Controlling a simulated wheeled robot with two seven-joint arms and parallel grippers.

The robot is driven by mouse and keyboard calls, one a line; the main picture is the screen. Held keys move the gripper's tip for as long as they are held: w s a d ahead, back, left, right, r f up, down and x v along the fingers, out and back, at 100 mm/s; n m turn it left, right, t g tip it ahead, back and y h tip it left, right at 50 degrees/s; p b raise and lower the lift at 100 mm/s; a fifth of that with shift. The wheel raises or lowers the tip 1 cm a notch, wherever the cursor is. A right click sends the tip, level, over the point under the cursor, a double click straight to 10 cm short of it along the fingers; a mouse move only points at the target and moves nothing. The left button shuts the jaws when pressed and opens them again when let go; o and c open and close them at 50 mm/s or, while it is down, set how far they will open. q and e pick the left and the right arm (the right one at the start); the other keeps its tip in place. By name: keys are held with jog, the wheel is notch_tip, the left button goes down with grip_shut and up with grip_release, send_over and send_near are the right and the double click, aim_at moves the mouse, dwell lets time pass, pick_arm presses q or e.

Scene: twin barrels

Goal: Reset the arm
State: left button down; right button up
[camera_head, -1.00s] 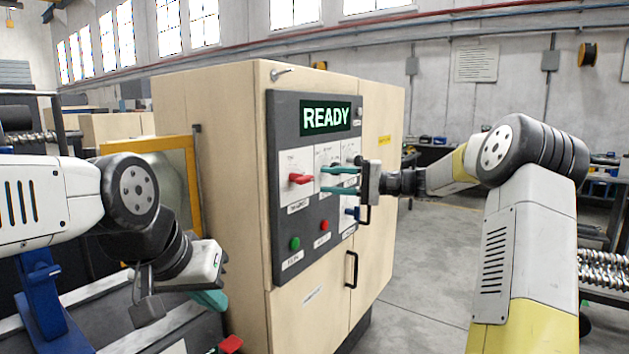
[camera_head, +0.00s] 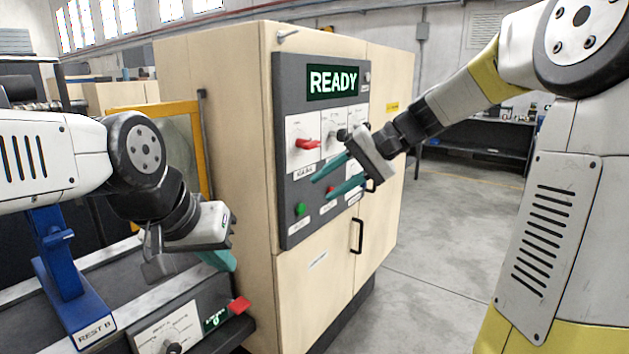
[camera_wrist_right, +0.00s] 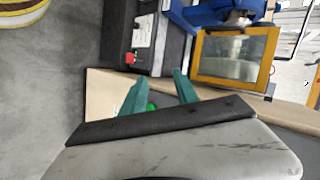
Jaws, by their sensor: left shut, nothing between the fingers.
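My right gripper (camera_head: 320,188) is in front of the dark control panel (camera_head: 283,110) of the tan cabinet, tilted, with its two teal fingers spread apart and nothing between them. In the right wrist view (camera_wrist_right: 157,88) the fingers are also apart, with the green button (camera_wrist_right: 151,106) showing between them. The head view shows the green button (camera_head: 299,210) below and left of the fingertips. My left gripper (camera_head: 220,260) is at lower left, its teal fingers shut and empty, pointing down and right above a grey bench unit.
The panel has a READY display (camera_head: 333,82) and a red switch handle (camera_head: 308,143). A black door handle (camera_head: 357,237) sticks out below. Floor at right is clear.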

jog(key=s+d+f+t+h, duration=0.1)
jog(key=s+d+f+h, duration=0.1)
jog(key=s, duration=0.4)
jog(key=s+d+f+n+t+h, duration=0.1)
jog(key=s+d+h, duration=0.2)
jog(key=s+d, duration=0.2)
jog(key=s+d+f+t+h, duration=0.2)
jog(key=s+d, duration=0.1)
jog(key=s, duration=0.5)
jog(key=shift+d+f+n+h, duration=0.25)
jog(key=shift+f+n+h, duration=0.1)
jog(key=shift+n+h, duration=0.05)
